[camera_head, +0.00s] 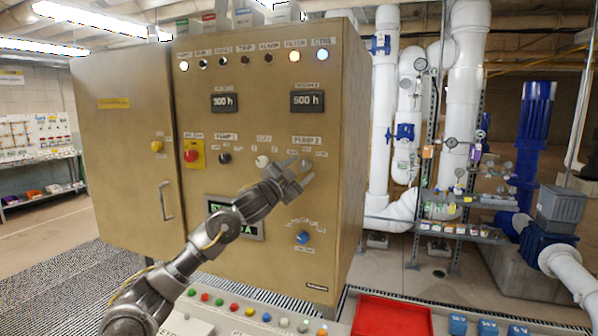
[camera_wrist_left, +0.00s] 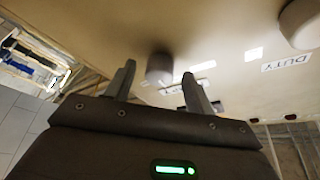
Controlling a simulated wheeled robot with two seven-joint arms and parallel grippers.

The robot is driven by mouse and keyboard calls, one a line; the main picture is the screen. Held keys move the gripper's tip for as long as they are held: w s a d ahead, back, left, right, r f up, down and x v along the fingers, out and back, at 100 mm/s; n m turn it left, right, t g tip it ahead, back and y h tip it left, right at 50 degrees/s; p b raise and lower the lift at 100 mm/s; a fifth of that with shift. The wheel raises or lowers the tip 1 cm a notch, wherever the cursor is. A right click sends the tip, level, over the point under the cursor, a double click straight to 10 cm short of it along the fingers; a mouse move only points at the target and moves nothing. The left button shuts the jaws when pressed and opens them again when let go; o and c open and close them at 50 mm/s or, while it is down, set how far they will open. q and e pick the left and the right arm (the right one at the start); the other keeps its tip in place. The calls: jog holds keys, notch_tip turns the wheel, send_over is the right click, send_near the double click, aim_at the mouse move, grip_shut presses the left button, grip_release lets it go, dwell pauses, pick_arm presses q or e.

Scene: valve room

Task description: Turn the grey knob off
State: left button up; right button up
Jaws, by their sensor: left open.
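The grey knob (camera_head: 306,164) is on the front of the tan control cabinet, under the PUMP 2 label. In the left wrist view the knob (camera_wrist_left: 160,67) looks dark grey and round and shows between my two fingertips. My left gripper (camera_head: 299,171) is open, in front of the panel, with its fingers pointing at the knob and partly covering it. In the left wrist view the fingers (camera_wrist_left: 159,74) are apart, one on each side of the knob. I cannot tell whether they touch it. The knob's pointer is not clear. My right gripper is not in view.
A white knob (camera_head: 262,161) sits to the left, and also shows in the left wrist view (camera_wrist_left: 302,24). Further left are a black knob (camera_head: 224,158) and a red emergency button (camera_head: 190,155). A blue knob (camera_head: 303,237) is below. A red tray (camera_head: 392,318) lies at the front.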

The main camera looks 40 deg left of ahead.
pick_arm(q)
jog(key=b+v, duration=0.6)
jog(key=v, duration=0.4)
jog(key=shift+s, duration=0.3)
jog(key=shift+f, duration=0.1)
